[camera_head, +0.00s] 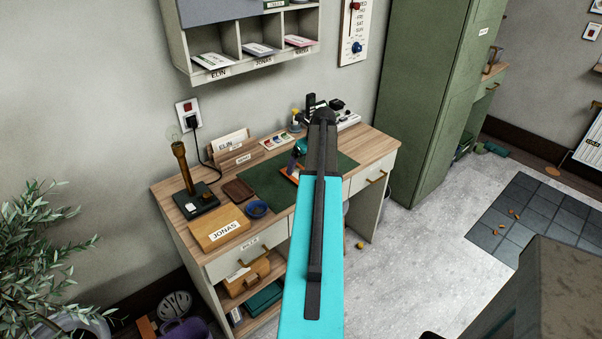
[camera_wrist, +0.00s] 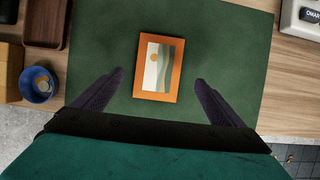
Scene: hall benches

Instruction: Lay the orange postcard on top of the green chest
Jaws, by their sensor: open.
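The orange postcard (camera_wrist: 158,67), with a small landscape picture inside an orange border, lies flat on the green desk mat (camera_wrist: 105,40). In the head view only an orange edge (camera_head: 288,170) shows beside my arm. My gripper (camera_wrist: 158,84) is open above the mat, its two dark fingers apart on either side of the card's near part, with nothing between them gripped. In the head view my arm mostly hides it.
Left of the mat are a brown tray (camera_head: 238,190), a blue bowl (camera_head: 257,209), a JONAS box (camera_head: 219,229) and a lamp (camera_head: 181,165). An orange-brown case (camera_head: 245,281) is on a shelf. Wall cubbies (camera_head: 228,40) hang above. A tall green cabinet (camera_head: 430,90) stands right.

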